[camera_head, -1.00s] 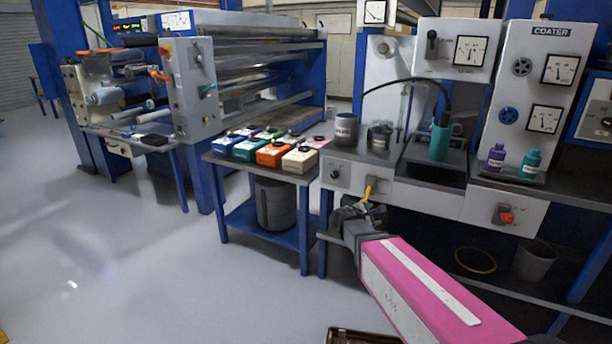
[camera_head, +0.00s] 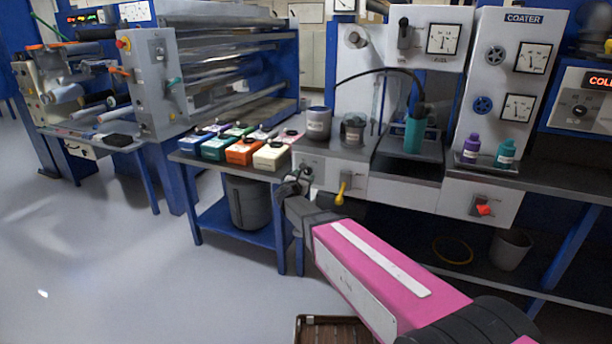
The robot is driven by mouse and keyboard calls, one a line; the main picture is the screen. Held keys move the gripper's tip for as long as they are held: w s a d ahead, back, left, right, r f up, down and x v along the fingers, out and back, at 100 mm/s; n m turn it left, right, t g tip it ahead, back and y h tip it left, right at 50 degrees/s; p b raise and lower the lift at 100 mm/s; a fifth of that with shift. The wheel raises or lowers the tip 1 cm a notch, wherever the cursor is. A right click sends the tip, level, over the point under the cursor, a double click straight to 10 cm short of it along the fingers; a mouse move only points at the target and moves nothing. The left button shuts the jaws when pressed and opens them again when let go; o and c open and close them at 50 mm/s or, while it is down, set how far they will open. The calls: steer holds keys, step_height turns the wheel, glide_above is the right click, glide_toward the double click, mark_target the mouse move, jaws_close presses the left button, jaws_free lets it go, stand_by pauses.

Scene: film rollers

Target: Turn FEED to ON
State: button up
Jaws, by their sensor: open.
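No FEED label is readable at this size. A round dark knob (camera_head: 305,172) sits on the white front panel (camera_head: 325,176) under the bench top, and my gripper partly covers it. My gripper (camera_head: 294,184) is open, small and dark in the picture, just in front of and slightly left of the knob. Whether it touches the knob cannot be told. A red switch (camera_head: 482,208) is on another front panel farther right. A dark lever (camera_head: 405,36) is on the upper panel beside a gauge.
A blue side table (camera_head: 185,158) with several coloured boxes stands close left of my gripper. Cups (camera_head: 318,124) and a teal container (camera_head: 414,132) stand on the bench. Two bottles (camera_head: 470,148) stand below the coater panel (camera_head: 520,80). The floor at left is free.

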mark_target(307, 173)
steer(key=shift+x, duration=1.5)
steer(key=c, duration=0.9)
steer(key=shift+m, duration=0.4)
steer(key=m, duration=1.1)
steer(key=shift+a+r, duration=0.1)
steer(key=shift+m, duration=0.3)
